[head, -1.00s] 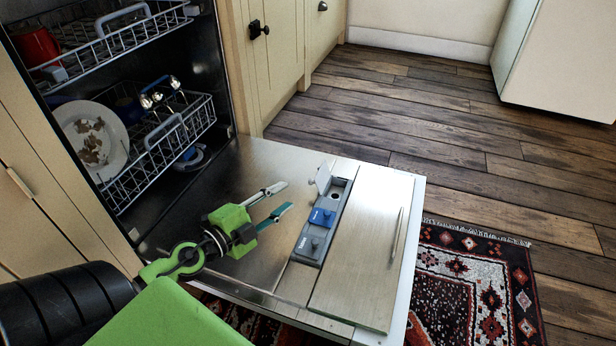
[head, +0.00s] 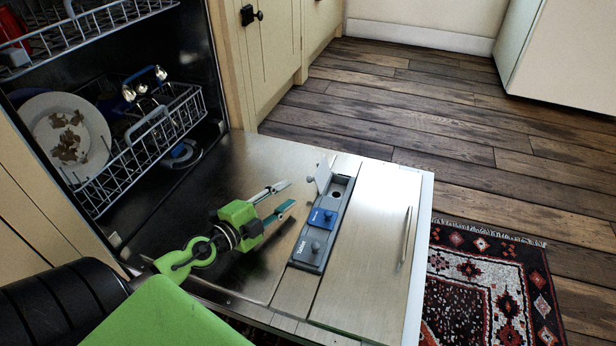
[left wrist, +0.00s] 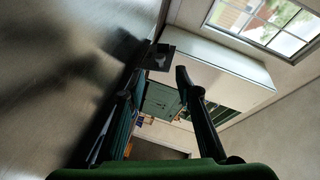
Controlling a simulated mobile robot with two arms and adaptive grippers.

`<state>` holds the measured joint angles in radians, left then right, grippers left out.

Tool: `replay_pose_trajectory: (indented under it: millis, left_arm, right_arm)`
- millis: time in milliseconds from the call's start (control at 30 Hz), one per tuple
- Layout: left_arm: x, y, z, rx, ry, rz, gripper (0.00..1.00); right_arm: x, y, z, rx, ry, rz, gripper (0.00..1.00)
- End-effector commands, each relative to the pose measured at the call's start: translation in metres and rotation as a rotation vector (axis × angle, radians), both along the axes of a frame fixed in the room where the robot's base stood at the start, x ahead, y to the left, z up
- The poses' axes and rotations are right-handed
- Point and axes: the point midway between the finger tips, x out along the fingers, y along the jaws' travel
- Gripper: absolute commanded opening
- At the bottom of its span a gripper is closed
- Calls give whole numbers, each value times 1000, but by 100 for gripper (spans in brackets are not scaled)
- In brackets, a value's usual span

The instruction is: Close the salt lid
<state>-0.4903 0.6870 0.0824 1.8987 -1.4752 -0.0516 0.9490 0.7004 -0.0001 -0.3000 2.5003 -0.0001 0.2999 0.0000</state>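The dispenser strip (head: 309,262) is set in the inner face of the lowered dishwasher door. At its far end a pale grey lid (head: 323,176), apparently the salt lid, stands up on edge beside an uncovered well with a dark round hole. A blue lid (head: 321,218) lies flat in the middle, and a grey knob (head: 315,247) is at the near end. My left gripper (head: 288,194) is open and empty, just left of the strip, its fingers pointing toward the raised lid. In the left wrist view a dark square piece (left wrist: 160,57), probably that lid, shows beyond the parted fingers. My right gripper is not in view.
The dishwasher's lower rack (head: 150,150) holds a stained plate (head: 68,140) and other dishes. The door's bare metal (head: 383,240) right of the strip is clear and carries a long handle (head: 405,236). A patterned rug (head: 490,285) lies on the wooden floor beyond.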

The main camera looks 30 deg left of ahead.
Motion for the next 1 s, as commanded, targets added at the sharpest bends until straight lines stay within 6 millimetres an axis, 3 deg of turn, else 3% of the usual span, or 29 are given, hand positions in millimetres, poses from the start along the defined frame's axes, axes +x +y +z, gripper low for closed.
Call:
replay_pose_trajectory:
  millis: [300,567,1000]
  left_arm:
    - [51,-5,-4,1,-3,1,31]
    - [86,-8,-13,-1,-3,1,31]
    - [100,-10,-16,-1,0,1,31]
  right_arm:
    - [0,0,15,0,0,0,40]
    - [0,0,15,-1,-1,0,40]
    - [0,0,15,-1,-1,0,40]
